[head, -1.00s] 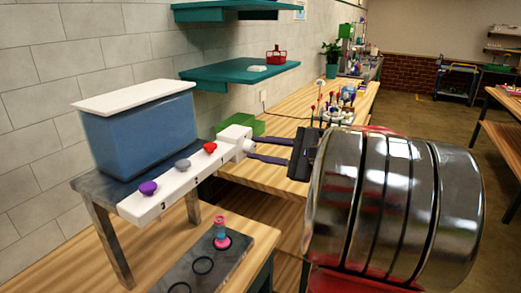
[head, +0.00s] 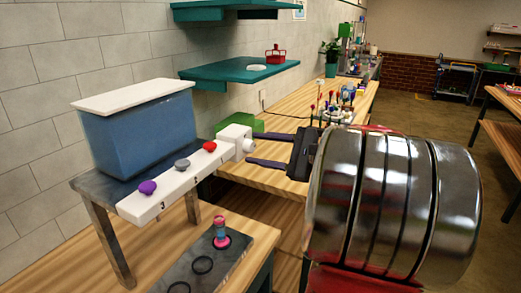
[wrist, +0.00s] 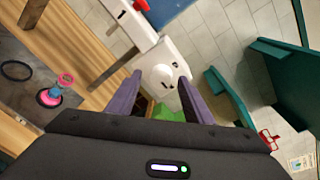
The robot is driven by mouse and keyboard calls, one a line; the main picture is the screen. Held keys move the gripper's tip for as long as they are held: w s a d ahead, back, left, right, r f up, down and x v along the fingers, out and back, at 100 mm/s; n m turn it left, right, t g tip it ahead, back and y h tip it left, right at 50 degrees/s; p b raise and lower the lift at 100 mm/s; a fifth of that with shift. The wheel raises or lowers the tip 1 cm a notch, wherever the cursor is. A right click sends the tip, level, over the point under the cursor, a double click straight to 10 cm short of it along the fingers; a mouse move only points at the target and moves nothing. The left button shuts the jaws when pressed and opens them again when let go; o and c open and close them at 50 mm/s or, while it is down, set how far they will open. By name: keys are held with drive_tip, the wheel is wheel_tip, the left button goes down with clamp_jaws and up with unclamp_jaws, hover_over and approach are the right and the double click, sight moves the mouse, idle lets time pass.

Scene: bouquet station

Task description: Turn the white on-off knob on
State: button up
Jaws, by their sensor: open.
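The white on-off knob (head: 248,146) is on the right end face of a white control box (head: 234,133). In the wrist view the round knob (wrist: 158,77) faces me, with a small dark mark beside it on the box. My gripper (head: 251,148) is open, its two purple fingers pointing left at the knob. In the wrist view my gripper (wrist: 160,78) has a fingertip on either side of the knob, with gaps visible. I cannot tell whether the tips reach past its front. Its on or off setting is not readable.
The white bar carries red (head: 209,146), grey (head: 182,164) and purple (head: 147,187) knobs beside a blue tank (head: 140,130). A green block (head: 249,124) lies behind my fingers. A teal shelf (head: 240,70) is above. A pink-blue piece (head: 221,232) stands on the dark ringed plate.

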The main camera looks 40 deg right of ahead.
drive_tip(key=v, duration=1.4)
drive_tip(key=shift+w+a, duration=0.1)
idle(0.5)
drive_tip(key=w+a+f+n+g, duration=0.3)
drive_tip(key=a+f+n+g, duration=0.15)
drive_tip(key=a, duration=0.55)
drive_tip(key=w+a+f+n+g, duration=0.3)
drive_tip(key=a+f+g, duration=0.15)
drive_tip(key=a, duration=0.45)
drive_tip(key=s+a+f+n+h, duration=0.3)
drive_tip(key=s+a+n, duration=0.1)
drive_tip(key=a+n, duration=0.4)
drive_tip(key=s+a+f+n+g+h, duration=0.1)
drive_tip(key=s+a+f+n+h, duration=0.1)
drive_tip(key=s+a+n, duration=0.2)
drive_tip(key=a+n, duration=0.3)
drive_tip(key=a, duration=0.2)
drive_tip(key=shift+s+f+n+h, duration=0.35)
drive_tip(key=shift+h, duration=0.05)
